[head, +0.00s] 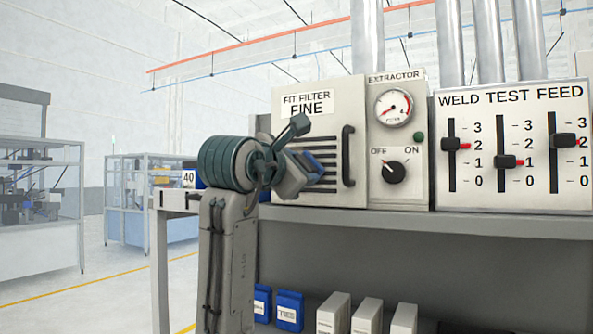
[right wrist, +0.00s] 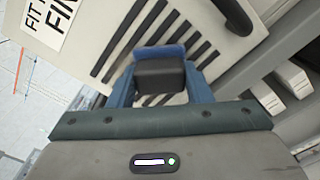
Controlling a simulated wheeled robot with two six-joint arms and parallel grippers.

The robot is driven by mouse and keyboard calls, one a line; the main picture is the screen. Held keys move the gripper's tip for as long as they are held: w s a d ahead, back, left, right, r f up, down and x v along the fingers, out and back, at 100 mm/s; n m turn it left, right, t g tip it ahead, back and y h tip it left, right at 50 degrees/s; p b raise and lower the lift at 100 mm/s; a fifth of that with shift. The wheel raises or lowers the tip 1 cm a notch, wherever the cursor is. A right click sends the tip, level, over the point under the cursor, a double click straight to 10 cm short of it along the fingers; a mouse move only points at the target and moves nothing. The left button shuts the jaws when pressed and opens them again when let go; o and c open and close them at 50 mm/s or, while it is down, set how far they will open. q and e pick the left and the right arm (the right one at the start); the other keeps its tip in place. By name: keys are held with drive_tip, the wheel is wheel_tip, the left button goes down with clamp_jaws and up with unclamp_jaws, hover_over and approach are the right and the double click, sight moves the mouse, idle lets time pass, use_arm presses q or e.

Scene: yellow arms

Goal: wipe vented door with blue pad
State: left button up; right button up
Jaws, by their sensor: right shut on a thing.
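The vented door (head: 343,108) is a pale panel labelled "FIT FILTER FINE", with dark horizontal slots and a black handle (head: 348,156) at its right edge. My right gripper (head: 310,167) is in front of the slots. It is shut on the dark block that backs the blue pad (head: 314,158). In the right wrist view, the blue pad (right wrist: 158,53) faces the slotted door (right wrist: 112,22), beyond the dark grip (right wrist: 160,76) between the fingers. I cannot tell whether the pad touches the door. My arm hides the lower left of the door. My left gripper is not in view.
Right of the door are the extractor panel (head: 410,100) with gauge and knob, and the slider panel (head: 510,187). A blue item marked "40" (head: 190,178) sits left of my wrist. Blue packs (head: 290,310) and pale boxes (head: 367,315) stand below the bench (head: 450,224).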

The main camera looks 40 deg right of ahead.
drive_tip(key=shift+r, duration=0.4)
drive_tip(key=shift+w+a, duration=0.25)
drive_tip(key=shift+w, duration=0.4)
drive_tip(key=shift+w+a+r, duration=0.9)
drive_tip(key=shift+w+a, duration=0.2)
drive_tip(key=shift+w, duration=1.6)
drive_tip(key=shift+s+d+f+b, duration=0.1)
drive_tip(key=shift+s+d+b, duration=0.3)
drive_tip(key=shift+s, duration=0.55)
drive_tip(key=shift+s+d+r+b, duration=0.1)
drive_tip(key=shift+s+d+b, duration=0.3)
drive_tip(key=shift+s, duration=0.55)
drive_tip(key=shift+s+d+f+b, duration=0.1)
drive_tip(key=shift+s+d+b, duration=0.3)
drive_tip(key=shift+s, duration=0.55)
drive_tip(key=shift+s+d, duration=0.25)
drive_tip(key=shift+s, duration=0.4)
